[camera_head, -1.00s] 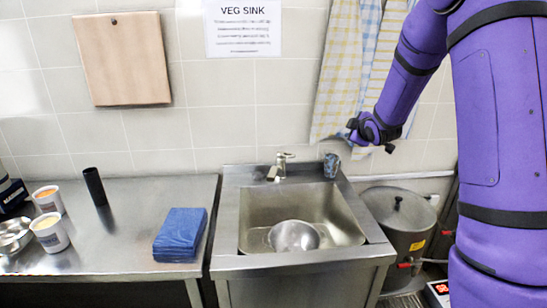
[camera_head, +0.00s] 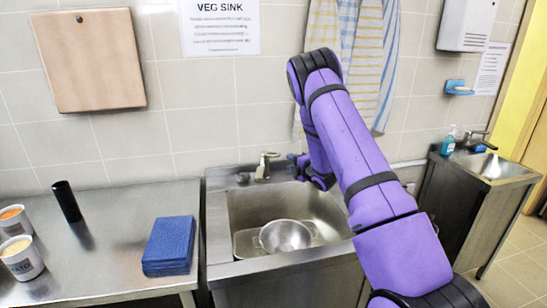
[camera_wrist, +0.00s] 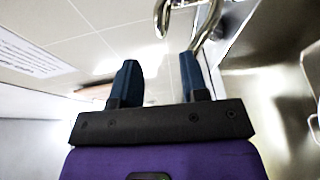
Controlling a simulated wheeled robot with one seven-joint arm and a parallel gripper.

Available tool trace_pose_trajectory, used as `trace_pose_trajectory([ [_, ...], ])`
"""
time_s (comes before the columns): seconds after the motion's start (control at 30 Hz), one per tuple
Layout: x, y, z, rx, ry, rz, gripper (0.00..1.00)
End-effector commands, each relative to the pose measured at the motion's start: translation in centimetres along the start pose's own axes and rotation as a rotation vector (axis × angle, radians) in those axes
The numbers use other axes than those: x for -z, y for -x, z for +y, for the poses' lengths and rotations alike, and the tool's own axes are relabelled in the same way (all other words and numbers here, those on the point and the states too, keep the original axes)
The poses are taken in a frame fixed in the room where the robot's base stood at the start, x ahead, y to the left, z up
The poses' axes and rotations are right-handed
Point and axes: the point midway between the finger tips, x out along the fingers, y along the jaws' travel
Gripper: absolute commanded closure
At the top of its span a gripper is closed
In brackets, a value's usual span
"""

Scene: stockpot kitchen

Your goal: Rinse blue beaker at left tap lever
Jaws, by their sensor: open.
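No blue beaker can be made out now; my arm covers the back right corner of the sink. The left tap (camera_head: 264,166) stands at the back rim of the veg sink (camera_head: 222,215), its lever on top. My gripper (camera_head: 295,165) is just right of the tap, low over the back of the sink, pointing left. In the wrist view my gripper (camera_wrist: 160,62) has its blue fingers apart, with nothing seen held between them. The curved metal tap (camera_wrist: 178,12) shows beyond the fingertips, close to the right finger.
A metal bowl (camera_head: 286,235) sits in the sink. Folded blue cloths (camera_head: 169,246), a black cylinder (camera_head: 66,201) and tubs (camera_head: 21,257) stand on the left counter. Towels (camera_head: 358,45) hang behind my arm. A second sink (camera_head: 495,168) with a soap bottle (camera_head: 448,142) is at right.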

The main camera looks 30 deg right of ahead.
Motion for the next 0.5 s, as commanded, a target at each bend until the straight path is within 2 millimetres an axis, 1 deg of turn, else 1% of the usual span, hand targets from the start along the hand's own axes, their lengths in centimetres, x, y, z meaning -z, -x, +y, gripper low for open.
trace_pose_trajectory([
  [0.3,0.1,-5.5,-0.1,0.000,-0.001,0.001,0.59],
  [0.5,0.1,-8.3,0.0,0.000,-0.001,0.001,0.59],
])
